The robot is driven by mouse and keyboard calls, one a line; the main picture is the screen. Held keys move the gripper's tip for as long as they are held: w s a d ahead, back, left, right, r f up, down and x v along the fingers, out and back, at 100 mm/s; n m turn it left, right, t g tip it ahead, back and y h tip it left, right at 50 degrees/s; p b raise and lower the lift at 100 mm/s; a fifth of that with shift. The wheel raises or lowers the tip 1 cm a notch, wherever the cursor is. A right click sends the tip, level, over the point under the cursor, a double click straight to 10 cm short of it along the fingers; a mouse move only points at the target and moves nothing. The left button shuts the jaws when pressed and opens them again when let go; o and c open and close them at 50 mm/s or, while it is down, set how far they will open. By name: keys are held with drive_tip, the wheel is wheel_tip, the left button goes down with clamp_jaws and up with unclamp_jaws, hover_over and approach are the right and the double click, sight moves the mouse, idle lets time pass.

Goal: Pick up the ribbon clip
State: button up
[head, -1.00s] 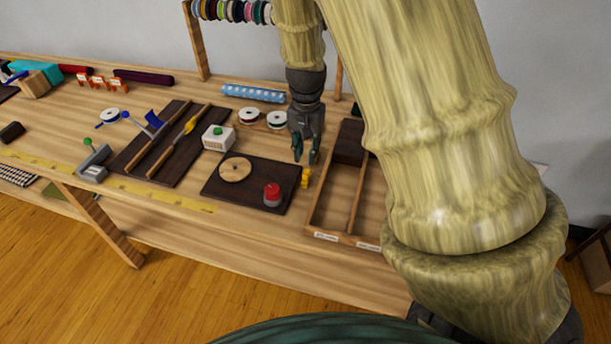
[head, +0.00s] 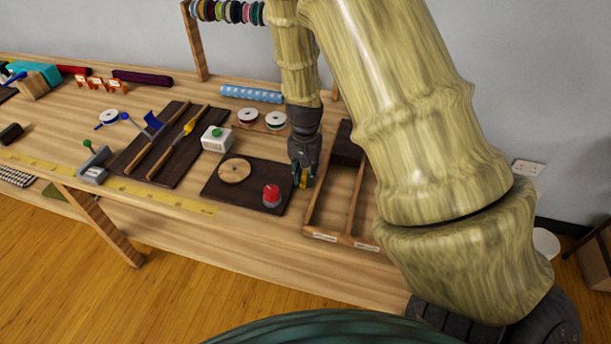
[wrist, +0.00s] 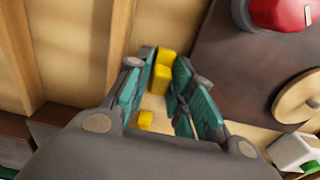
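The ribbon clip is a small yellow piece. In the head view the clip (head: 303,180) shows at my gripper's fingertips, beside the right edge of a dark board. In the wrist view the clip (wrist: 162,72) lies between the two teal finger pads, with a second yellow bit nearer the palm. My gripper (head: 302,178) points down at the table, and in the wrist view its fingers (wrist: 160,95) stand apart on either side of the clip. A gap shows beside the clip, so the fingers look open around it. Part of the clip is hidden by the fingers.
The dark board (head: 222,190) holds a wooden disc (head: 235,171) and a red-topped button (head: 271,194) just left of my gripper. A wooden divided tray (head: 325,235) stands close on the right. A white box with a green button (head: 216,138) is further left.

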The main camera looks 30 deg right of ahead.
sight(305, 173)
drive_tip(key=shift+c, duration=0.2)
drive_tip(key=c, duration=0.3)
wheel_tip(305, 173, up, 10)
drive_tip(key=shift+f+b, duration=0.1)
drive_tip(key=shift+b, duration=0.45)
